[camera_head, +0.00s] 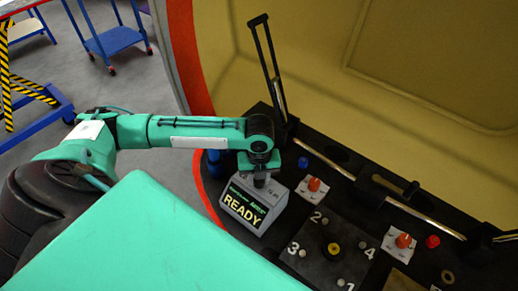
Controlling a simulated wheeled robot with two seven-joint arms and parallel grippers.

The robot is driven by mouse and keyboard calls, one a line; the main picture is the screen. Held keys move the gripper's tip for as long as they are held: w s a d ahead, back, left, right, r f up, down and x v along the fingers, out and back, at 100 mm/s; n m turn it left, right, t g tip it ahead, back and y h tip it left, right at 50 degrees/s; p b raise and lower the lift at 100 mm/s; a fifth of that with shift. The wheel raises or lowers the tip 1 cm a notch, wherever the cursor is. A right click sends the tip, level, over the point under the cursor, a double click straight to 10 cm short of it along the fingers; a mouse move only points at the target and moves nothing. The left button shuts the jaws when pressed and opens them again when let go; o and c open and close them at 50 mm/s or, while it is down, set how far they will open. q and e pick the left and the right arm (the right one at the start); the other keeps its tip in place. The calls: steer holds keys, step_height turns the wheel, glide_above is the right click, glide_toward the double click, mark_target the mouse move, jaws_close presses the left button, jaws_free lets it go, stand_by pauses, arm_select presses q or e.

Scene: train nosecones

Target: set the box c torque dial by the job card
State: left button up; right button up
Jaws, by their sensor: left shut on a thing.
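A grey box (241,214) with a dark display reading READY in yellow stands on the black panel, left of the numbered plate. My left gripper (261,182) points down onto the top of this box. It is shut on the dial there, which the gripper mostly hides. No letter marking it as box c can be made out. No readable job card shows, and the dial's setting cannot be read. My right gripper is not in view.
A black plate (312,248) numbered 1 to 4 has a yellow-ringed knob. Orange knobs on white bases (313,189) (402,243) stand nearby. A blue cap (303,162) and a red cap (433,241) sit on the panel. A tall black lever (267,60) rises behind my left wrist.

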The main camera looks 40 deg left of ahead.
arm_select(q)
steer(key=shift+r, duration=0.15)
steer(key=n+p, duration=0.1)
steer(key=p, duration=0.2)
steer(key=n+p, duration=0.2)
steer(key=p, duration=0.1)
steer(key=shift+r, duration=0.3)
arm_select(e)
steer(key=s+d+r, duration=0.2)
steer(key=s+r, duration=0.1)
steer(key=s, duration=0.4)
arm_select(q)
steer(key=n+p, duration=1.1)
steer(key=p, duration=0.2)
steer(key=shift+f, duration=0.2)
steer(key=shift+w+f+n+p, duration=0.1)
steer(key=shift+f+n+p, duration=0.05)
steer(key=shift+n+p, duration=1.75)
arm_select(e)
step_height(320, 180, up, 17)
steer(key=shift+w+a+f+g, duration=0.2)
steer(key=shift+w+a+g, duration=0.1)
arm_select(q)
steer(key=o, duration=1)
steer(key=shift+c, duration=0.2)
